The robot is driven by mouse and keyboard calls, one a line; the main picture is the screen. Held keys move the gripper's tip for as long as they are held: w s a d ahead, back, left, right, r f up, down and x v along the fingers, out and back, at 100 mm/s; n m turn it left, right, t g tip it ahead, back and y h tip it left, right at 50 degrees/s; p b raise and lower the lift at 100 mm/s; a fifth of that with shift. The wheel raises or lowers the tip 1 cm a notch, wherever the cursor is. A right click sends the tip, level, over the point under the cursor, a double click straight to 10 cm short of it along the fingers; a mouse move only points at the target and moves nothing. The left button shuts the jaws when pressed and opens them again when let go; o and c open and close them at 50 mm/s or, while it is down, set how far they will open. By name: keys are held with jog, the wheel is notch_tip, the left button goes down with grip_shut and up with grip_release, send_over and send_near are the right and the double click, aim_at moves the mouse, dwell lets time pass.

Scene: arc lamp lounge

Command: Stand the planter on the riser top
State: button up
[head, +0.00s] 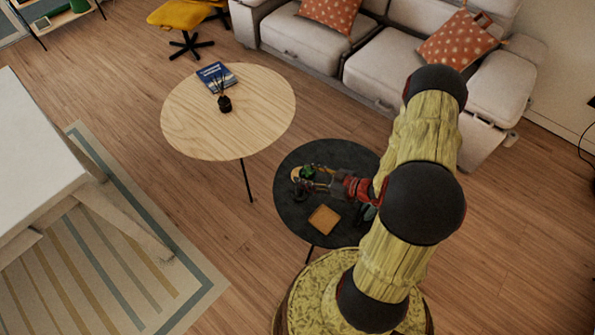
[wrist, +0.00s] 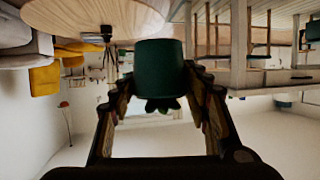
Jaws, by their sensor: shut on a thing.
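The planter is a dark green pot (wrist: 158,65) with leaves, held between the fingers of my gripper (wrist: 160,85) in the wrist view. That view is upside down, and the planter looks upright relative to the room. In the head view the planter (head: 307,172) is small, at my gripper (head: 305,184) over the left part of the round black table (head: 290,222). A small square wooden piece (head: 324,219) lies on the black table, in front of the gripper. A pale wooden piece (head: 296,173) shows beside the planter, partly hidden. I cannot tell for sure which one is the riser.
A round light wood table (head: 185,120) stands behind, with a blue book (head: 216,75) and a dark reed diffuser (head: 224,103) on it. A grey sofa (head: 375,68) stands at the back. A white table (head: 35,150) is at the left. My arm hides the black table's right side.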

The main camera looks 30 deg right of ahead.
jog(key=w+d+f+b, duration=0.1)
jog(key=w+f, duration=0.1)
jog(key=w, duration=0.1)
jog(key=w+d+f+b, duration=0.1)
jog(key=w+f+b, duration=0.1)
jog(key=w+f, duration=0.1)
jog(key=w+d+f+b, duration=0.1)
jog(key=w+f, duration=0.2)
jog(key=w, duration=0.1)
jog(key=shift+d+f, duration=0.1)
jog(key=shift+w+d+f+b, duration=0.1)
jog(key=shift+w+f+b, duration=0.05)
jog(key=shift+f+b, duration=0.65)
jog(key=shift+w+f+b, duration=0.15)
jog(key=shift+f+b, duration=0.3)
jog(key=shift+f, duration=0.55)
jog(key=shift+f, duration=0.15)
jog(key=o, duration=1.4)
jog(key=shift+c, duration=0.2)
